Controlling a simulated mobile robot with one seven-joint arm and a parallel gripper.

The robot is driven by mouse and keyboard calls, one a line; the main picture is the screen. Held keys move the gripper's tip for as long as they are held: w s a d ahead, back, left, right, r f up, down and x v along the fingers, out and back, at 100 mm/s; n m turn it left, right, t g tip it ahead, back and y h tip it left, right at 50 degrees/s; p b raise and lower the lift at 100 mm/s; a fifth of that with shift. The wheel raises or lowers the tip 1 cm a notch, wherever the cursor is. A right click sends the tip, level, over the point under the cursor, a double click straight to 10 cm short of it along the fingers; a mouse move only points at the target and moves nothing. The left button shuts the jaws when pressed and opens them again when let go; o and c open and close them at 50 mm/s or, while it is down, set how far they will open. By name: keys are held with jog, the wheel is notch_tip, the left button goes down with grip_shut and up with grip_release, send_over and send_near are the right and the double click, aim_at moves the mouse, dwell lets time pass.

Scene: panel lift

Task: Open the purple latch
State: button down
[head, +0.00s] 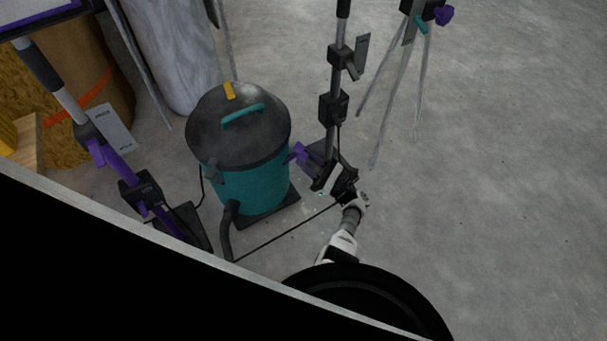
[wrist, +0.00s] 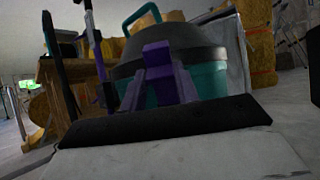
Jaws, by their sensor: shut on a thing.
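A purple latch (head: 301,153) shows low on the dark upright pole (head: 333,110), beside the teal drum. In the wrist view a purple piece (wrist: 163,75) stands upright in the middle, just past a black edge and pale surface that fill the foreground. My gripper (head: 334,184) is low by the pole's foot, to the right of and below the purple latch. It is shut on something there. The fingertips and the held part are too dark and small to make out, so I cannot tell whether it is the latch.
A teal drum with a black lid (head: 240,130) stands close on the left, with a hose and a thin cable on the floor. Another pole with purple parts (head: 118,175) stands farther left. Tripod legs (head: 402,85) stand at the back. The floor (head: 510,190) at right is clear.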

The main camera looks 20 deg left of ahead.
jog(key=shift+d+f+y+b, duration=0.25)
jog(key=shift+f+y+b, duration=0.25)
jog(key=shift+b, duration=0.5)
jog(key=shift+r, duration=0.1)
jog(key=c, duration=1)
grip_release()
jog(key=shift+c, duration=0.2)
jog(key=s+d, duration=0.1)
jog(key=d, duration=1.1)
jog(key=shift+s+d+f, duration=0.25)
jog(key=shift+d+f, duration=0.1)
jog(key=shift+d, duration=0.05)
